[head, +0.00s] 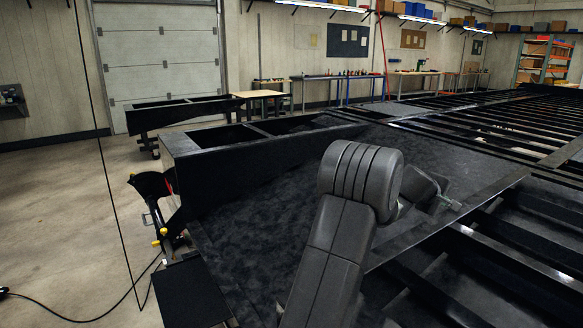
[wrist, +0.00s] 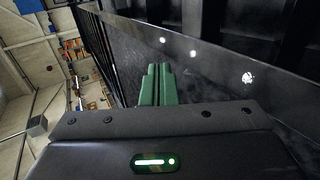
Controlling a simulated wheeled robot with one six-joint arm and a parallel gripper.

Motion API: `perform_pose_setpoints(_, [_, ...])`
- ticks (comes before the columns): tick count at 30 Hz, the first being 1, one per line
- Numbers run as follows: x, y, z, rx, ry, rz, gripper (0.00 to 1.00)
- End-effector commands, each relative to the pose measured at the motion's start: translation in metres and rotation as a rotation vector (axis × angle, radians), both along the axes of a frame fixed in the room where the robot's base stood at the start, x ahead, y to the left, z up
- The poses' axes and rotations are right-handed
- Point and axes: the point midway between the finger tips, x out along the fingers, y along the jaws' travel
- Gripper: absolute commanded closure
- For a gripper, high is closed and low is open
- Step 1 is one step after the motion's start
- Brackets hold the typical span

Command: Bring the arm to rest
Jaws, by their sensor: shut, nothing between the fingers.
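My gripper (wrist: 157,85) shows in the wrist view with its two green fingers together and nothing between them. It points along a dark metal beam of the trailer frame. In the head view my grey arm rises from the bottom middle and bends to the right at a large rounded joint. The end of the arm is partly hidden behind that joint, over the black trailer deck (head: 262,205), and the fingers cannot be made out there.
The black trailer frame (head: 480,232) with open crossbars fills the right side. A raised black box section (head: 185,165) stands at left. Workbenches (head: 335,78) line the back wall. Open concrete floor (head: 60,205) lies at left, crossed by a black cable.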

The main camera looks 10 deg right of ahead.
Motion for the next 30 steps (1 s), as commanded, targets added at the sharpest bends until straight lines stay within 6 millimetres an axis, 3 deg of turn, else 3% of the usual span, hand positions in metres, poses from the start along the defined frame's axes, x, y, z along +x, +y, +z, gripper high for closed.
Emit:
perform_pose_setpoints(8, [0.003,-0.007,-0.005,0.002,0.001,0.0,1.0])
perform_pose_setpoints(30, [0.032,-0.085,-0.05,-0.001,-0.001,0.001,1.0])
